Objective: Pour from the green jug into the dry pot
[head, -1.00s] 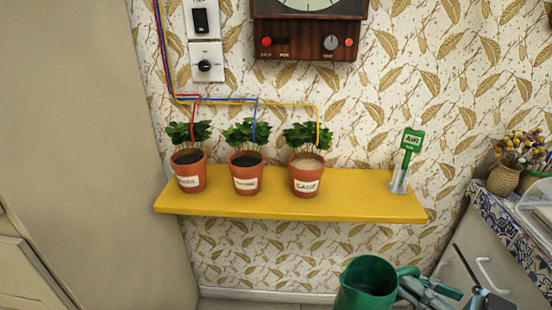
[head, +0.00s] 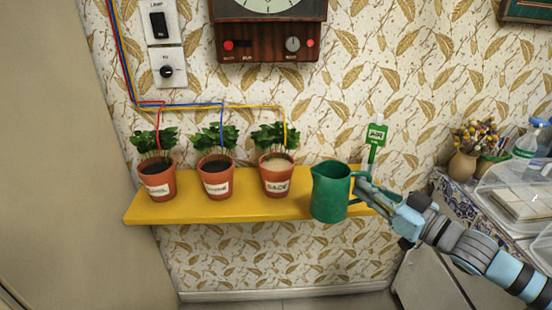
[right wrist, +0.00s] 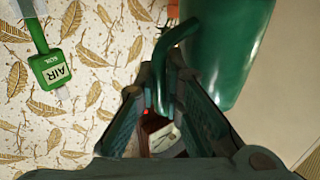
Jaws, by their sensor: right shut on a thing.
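My right gripper (head: 360,188) is shut on the handle of the green jug (head: 330,193). The jug is upright, its spout toward the left, in front of the shelf's right part. In the right wrist view the jug's body (right wrist: 232,55) is at the upper right, and its handle (right wrist: 160,75) is between my fingers. The pot with pale, dry-looking soil (head: 277,179) is the rightmost of three terracotta pots, just left of the jug and apart from it. The middle pot (head: 216,180) and left pot (head: 157,181) hold dark soil. My left gripper is out of view.
The pots stand on a yellow shelf (head: 185,209). Coloured wires (head: 190,105) run along the wall to the plants. A counter with a clear box (head: 515,190) is at the right.

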